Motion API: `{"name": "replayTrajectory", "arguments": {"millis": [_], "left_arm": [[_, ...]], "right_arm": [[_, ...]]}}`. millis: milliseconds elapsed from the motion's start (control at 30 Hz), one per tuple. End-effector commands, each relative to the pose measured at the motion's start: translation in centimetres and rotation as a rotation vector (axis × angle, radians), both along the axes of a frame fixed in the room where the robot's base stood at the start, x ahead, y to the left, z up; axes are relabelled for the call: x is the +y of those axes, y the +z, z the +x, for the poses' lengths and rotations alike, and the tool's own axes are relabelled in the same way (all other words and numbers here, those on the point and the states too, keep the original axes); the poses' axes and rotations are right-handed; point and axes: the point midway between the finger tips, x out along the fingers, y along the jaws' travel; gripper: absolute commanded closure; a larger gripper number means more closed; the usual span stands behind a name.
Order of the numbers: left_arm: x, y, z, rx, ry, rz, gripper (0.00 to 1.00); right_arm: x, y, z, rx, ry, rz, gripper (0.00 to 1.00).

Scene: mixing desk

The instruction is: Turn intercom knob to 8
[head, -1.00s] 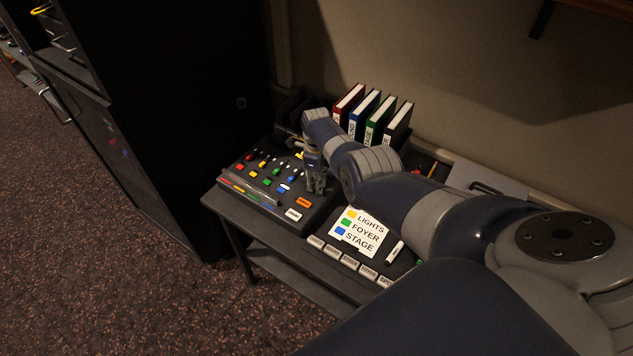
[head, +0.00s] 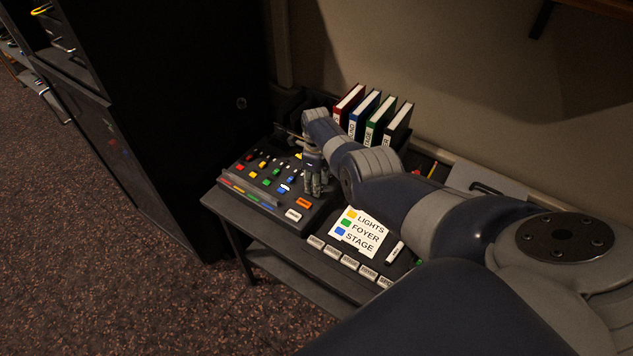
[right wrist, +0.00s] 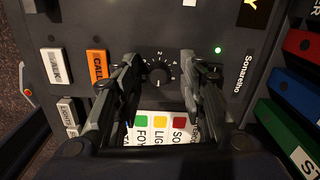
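The intercom knob (right wrist: 159,75) is a small round black dial on the grey-black desk panel, with small pale scale marks around it. I cannot read its setting. My right gripper (right wrist: 161,68) is open, with one finger on each side of the knob and a gap visible to both. In the head view my right gripper (head: 316,186) points down at the right part of the mixing desk (head: 268,207) and hides the knob. My left gripper is not in view.
An orange CALL button (right wrist: 97,66) and a white button (right wrist: 57,67) lie left of the knob. A green light (right wrist: 218,50) glows to its right. Upright binders (head: 372,118) stand behind the desk. A LIGHTS/FOYER/STAGE card (head: 360,232) lies in front.

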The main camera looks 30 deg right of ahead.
Motion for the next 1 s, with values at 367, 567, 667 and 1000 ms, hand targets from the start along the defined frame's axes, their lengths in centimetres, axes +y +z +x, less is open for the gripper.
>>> {"name": "replayTrajectory", "arguments": {"millis": [367,567,667,1000], "left_arm": [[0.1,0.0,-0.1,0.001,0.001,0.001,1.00],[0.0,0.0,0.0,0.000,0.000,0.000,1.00],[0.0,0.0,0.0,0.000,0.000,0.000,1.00],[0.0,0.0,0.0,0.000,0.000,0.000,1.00]], "right_arm": [[0.1,0.3,0.0,0.001,0.001,0.000,0.62],[0.1,1.6,0.0,0.001,0.001,0.001,0.62],[0.1,2.4,-0.1,0.000,0.000,0.000,0.62],[0.1,7.5,0.0,-0.002,0.000,0.000,0.62]]}}
